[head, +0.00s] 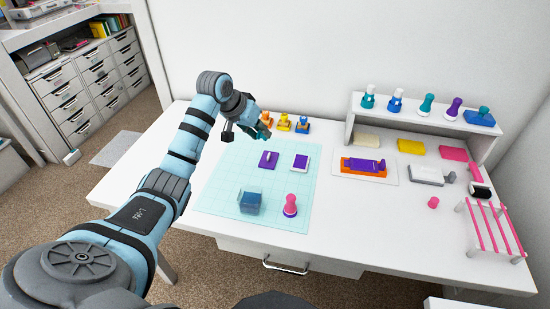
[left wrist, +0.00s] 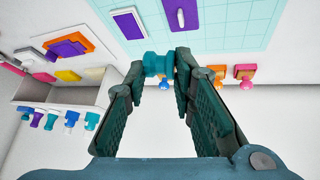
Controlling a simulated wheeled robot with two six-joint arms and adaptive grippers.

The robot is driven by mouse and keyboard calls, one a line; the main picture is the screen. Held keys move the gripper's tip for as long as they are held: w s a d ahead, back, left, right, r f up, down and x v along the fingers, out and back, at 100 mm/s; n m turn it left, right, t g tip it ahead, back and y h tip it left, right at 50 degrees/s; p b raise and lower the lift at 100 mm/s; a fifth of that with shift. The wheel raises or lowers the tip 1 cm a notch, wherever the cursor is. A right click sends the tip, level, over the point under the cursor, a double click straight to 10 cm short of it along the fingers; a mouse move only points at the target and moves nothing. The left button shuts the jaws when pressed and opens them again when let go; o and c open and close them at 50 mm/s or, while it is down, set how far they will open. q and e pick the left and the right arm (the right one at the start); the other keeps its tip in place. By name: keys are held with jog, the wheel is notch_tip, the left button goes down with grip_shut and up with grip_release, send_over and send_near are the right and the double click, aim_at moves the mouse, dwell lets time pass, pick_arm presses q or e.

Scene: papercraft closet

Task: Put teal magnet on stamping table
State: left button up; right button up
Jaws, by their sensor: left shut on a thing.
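My left gripper (head: 256,128) is over the back left of the white table (head: 335,225), near the back edge of the mint grid mat (head: 220,190). It is shut on the teal magnet (left wrist: 158,65), a small spool-shaped piece that sits between the fingertips in the left wrist view. The left gripper (left wrist: 160,72) also shows there with both fingers. In the head view only a bit of the teal magnet (head: 263,132) shows beside the fingers. Whether it touches the table cannot be told. My right gripper is not in view.
A white shelf (head: 400,118) with stamps and a pink-barred rack (head: 490,230) stand right. Table front centre is clear.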

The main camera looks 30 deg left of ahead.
pick_arm(q)
notch_tip(320, 180, down, 14)
jog(key=b, duration=0.3)
jog(key=shift+f, duration=0.15)
jog(key=shift+f, duration=0.15)
jog(key=o, duration=1)
jog(key=shift+o, duration=0.2)
